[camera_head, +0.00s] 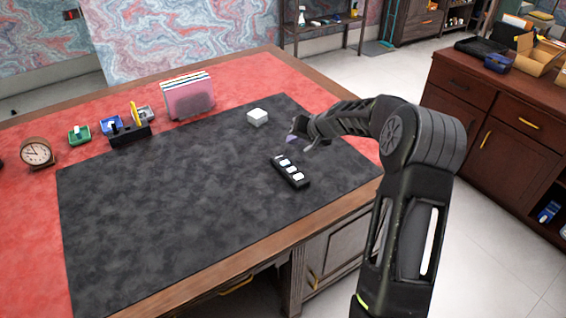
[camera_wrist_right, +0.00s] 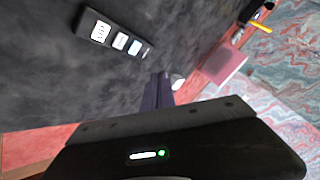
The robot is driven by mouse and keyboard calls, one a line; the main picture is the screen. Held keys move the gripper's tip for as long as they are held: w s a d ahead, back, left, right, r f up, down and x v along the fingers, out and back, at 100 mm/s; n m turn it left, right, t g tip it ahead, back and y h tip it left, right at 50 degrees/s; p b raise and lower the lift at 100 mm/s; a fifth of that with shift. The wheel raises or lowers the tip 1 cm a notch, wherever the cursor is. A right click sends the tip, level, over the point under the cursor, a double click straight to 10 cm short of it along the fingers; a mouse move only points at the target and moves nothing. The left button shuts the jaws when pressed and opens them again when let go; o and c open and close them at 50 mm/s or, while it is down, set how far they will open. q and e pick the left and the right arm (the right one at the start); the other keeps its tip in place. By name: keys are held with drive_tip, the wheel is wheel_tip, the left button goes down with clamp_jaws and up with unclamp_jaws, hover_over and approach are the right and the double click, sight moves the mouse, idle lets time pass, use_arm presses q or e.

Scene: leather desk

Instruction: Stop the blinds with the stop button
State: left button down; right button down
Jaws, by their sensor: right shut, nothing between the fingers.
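A black remote (camera_head: 303,184) with three white buttons lies on the dark desk mat, right of its middle. In the right wrist view the remote (camera_wrist_right: 88,20) is at the upper left; its buttons carry dark lettering, too small to read surely. My right gripper (camera_head: 291,141) is above the mat, a little beyond the remote in the head view and apart from it. Its fingers (camera_wrist_right: 160,77) are shut and empty in the wrist view, below and right of the remote. My left gripper is not in view. No blinds show.
A small white box (camera_head: 257,117) sits on the mat (camera_head: 160,210) behind the remote. A file holder (camera_head: 188,95), a pen stand (camera_head: 130,135) and a clock (camera_head: 36,151) line the desk's back and left. The mat left of the remote is clear.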

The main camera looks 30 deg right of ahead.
drive_tip(key=shift+s+r, duration=0.1)
drive_tip(key=shift+s, duration=0.05)
drive_tip(key=b, duration=0.6)
hover_over(294, 171)
wheel_tip(294, 171, down, 8)
drive_tip(key=shift+a+r, duration=0.1)
drive_tip(key=shift+f+b, duration=0.5)
drive_tip(key=shift+f, duration=0.05)
idle(1.5)
drive_tip(key=shift+f+b, duration=0.45)
drive_tip(key=shift+b, duration=0.25)
drive_tip(key=shift+f+b, duration=0.4)
drive_tip(key=shift+b, duration=0.2)
idle(0.5)
drive_tip(key=shift+r, duration=0.15)
drive_tip(key=shift+r+p, duration=0.45)
drive_tip(key=shift+r, duration=0.25)
